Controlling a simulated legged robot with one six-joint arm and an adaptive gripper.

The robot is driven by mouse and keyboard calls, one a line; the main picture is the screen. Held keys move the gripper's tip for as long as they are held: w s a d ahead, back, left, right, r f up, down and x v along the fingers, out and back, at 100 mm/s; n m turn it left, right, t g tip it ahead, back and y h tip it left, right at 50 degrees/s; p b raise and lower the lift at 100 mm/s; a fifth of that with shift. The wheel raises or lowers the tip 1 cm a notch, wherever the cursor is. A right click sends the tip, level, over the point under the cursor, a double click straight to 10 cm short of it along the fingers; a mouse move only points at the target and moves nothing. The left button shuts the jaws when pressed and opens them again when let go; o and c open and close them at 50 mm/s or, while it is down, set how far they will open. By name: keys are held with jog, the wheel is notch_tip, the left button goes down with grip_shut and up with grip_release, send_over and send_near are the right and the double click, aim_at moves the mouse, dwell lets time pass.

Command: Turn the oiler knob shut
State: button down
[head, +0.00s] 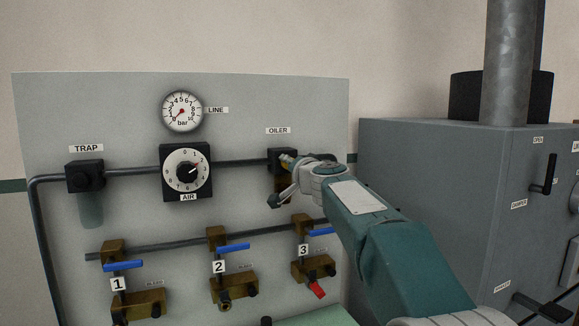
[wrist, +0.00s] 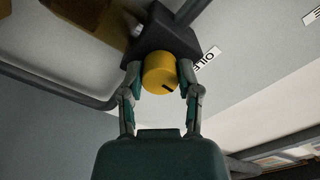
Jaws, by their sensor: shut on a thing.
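The oiler (head: 279,155) is a black block on the grey panel under the OILER label (head: 278,130). Its yellow knob (wrist: 160,74) sits on the front of the black block (wrist: 160,36) in the wrist view, with a dark mark toward its lower right. My gripper (wrist: 160,78) is shut on the knob, one finger on each side. In the head view my gripper (head: 289,165) reaches the oiler from the right and hides most of the knob, with a bit of yellow showing.
The panel (head: 120,215) also carries the TRAP unit (head: 85,176), the AIR dial (head: 186,172), a line gauge (head: 182,111) and valves with blue levers (head: 122,265) below. A grey cabinet (head: 430,170) with a pipe (head: 508,60) stands at the right.

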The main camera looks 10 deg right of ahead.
jog(key=shift+w+f+n, duration=0.1)
jog(key=shift+f+n, duration=0.2)
jog(key=shift+n, duration=0.3)
jog(key=shift+c, duration=1.5)
grip_release()
jog(key=shift+r, duration=0.15)
jog(key=s+d, duration=0.2)
jog(key=s, duration=0.9)
jog(key=shift+s+d, duration=0.15)
jog(key=shift+s, duration=0.2)
